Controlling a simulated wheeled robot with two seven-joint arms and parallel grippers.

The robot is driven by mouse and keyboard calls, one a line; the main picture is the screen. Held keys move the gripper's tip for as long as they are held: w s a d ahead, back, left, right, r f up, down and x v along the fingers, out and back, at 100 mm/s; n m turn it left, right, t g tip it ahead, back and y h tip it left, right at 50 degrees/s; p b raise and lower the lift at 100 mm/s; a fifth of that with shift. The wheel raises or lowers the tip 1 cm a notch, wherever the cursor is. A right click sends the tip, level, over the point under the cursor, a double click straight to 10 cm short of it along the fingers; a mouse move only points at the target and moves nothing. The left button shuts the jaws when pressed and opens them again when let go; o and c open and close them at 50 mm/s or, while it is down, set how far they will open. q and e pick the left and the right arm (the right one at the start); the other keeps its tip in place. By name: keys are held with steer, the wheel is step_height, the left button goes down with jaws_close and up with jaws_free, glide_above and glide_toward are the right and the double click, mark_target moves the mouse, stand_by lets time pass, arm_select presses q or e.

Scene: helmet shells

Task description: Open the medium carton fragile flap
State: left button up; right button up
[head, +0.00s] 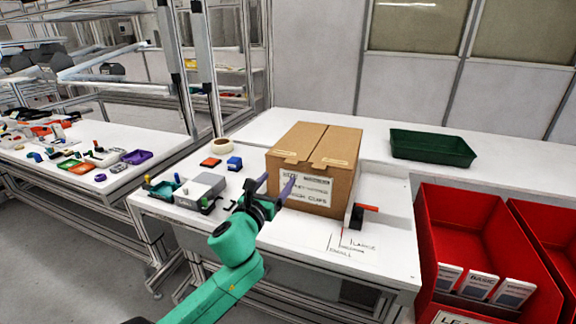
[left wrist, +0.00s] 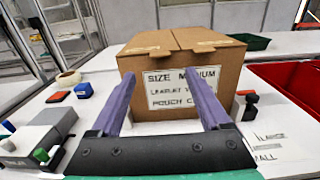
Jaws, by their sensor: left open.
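A brown cardboard carton (head: 300,183) stands on the white table, its two top flaps lying shut with a seam between them. It also shows in the left wrist view (left wrist: 225,75), with a white front label (left wrist: 183,88) reading "SIZE MEDIUM". Small pale stickers lie on the top near the flap edges; their words are too small to read. My left gripper (head: 277,182) is open and empty in front of the carton's label face. My right gripper is not in view.
A green tray (head: 432,148) lies at the back right, red bins (head: 480,235) at the right. A grey box (head: 200,190), a blue block (head: 235,163) and a tape roll (head: 221,146) sit left of the carton. A black and red tool (head: 358,215) stands at its right.

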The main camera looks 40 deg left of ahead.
arm_select(q)
steer(key=x, duration=0.9)
jaws_close()
steer(key=shift+f, duration=0.1)
stand_by(0.9)
